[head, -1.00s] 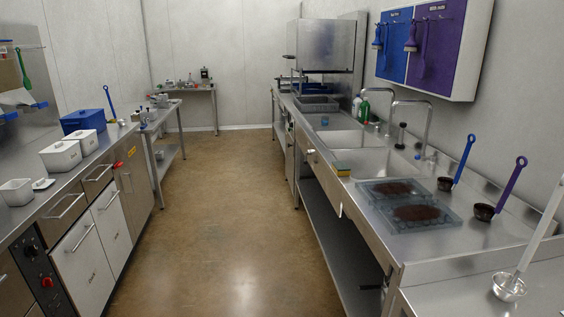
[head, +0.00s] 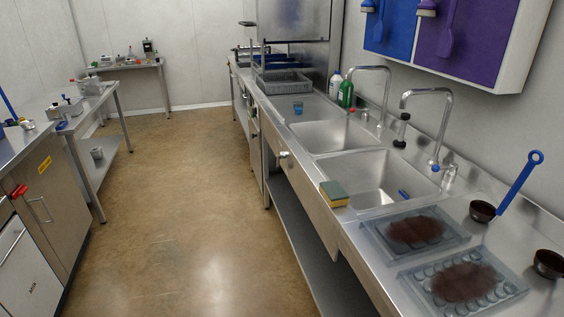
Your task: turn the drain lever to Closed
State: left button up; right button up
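Neither of my grippers is in view. The sink unit on the right has two basins, a far basin (head: 335,134) and a near basin (head: 385,178). A small pale round fitting (head: 284,154) sits on the unit's front panel below the basins. A red handle (head: 19,191) is on the left cabinet front, beside a yellow label (head: 44,164). I cannot tell which of these, if either, is the drain lever, and no Closed marking is legible. A small blue item (head: 404,194) lies in the near basin.
A sponge (head: 334,194) lies on the sink unit's front edge. A green bottle (head: 346,94) stands behind the basins. The brown floor (head: 185,200) between the counters is clear.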

aim_at(282, 155)
jog(key=z, duration=0.3)
jog(key=i+j+z, duration=0.15)
jog(key=z, duration=0.2)
jog(key=i+j+z, duration=0.15)
jog(key=z, duration=0.2)
jog(key=j+z, duration=0.35)
jog(key=i+j+z, duration=0.1)
jog(key=j, duration=0.35)
jog(key=i+j, duration=0.15)
jog(key=j, duration=0.3)
jog(key=i+j+z, duration=0.15)
jog(key=j, duration=0.25)
jog(key=i+j, duration=0.1)
jog(key=j, duration=0.35)
jog(key=i+j+z, duration=0.15)
jog(key=j, duration=0.35)
